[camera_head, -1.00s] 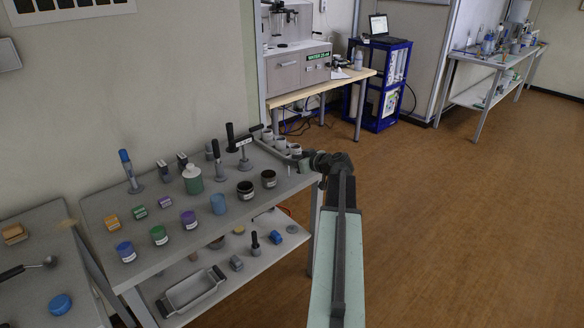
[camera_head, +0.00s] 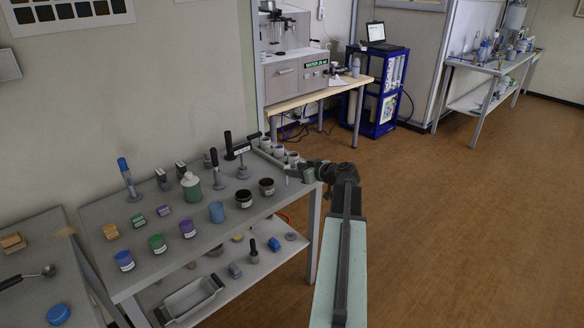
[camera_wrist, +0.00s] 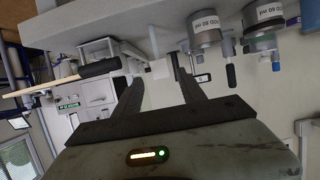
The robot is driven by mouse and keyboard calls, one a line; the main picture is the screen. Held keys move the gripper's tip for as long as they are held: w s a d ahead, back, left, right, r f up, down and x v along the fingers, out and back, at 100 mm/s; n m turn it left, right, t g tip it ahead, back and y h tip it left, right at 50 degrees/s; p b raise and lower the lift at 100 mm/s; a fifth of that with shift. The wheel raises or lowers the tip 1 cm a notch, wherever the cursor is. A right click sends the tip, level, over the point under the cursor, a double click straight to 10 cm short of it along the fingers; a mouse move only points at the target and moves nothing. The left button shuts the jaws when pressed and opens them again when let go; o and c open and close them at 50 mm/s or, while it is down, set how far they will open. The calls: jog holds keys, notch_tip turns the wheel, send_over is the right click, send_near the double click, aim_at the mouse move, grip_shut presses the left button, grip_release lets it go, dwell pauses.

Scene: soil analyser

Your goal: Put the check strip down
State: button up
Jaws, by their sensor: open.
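My gripper (camera_wrist: 158,78) is open in the wrist view, its two dark fingers apart. A small pale, whitish piece (camera_wrist: 160,68) shows between the fingertips; it may be the check strip, but I cannot tell whether a finger touches it. In the head view my gripper (camera_head: 300,172) is at the right edge of the grey table top (camera_head: 170,240), beside the row of pale cups. A thin pale upright sliver (camera_head: 286,178) shows by it, too small to identify. The jaw tips are partly hidden by the wrist in that view.
Pale cups (camera_head: 279,152) stand in a row at the table's back right. Labelled jars (camera_wrist: 205,27) are close in the wrist view. Open floor lies right.

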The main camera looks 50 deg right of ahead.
jog(key=p+v, duration=0.2)
jog(key=v, duration=0.6)
jog(key=shift+s+r, duration=0.2)
jog(key=shift+s, duration=0.1)
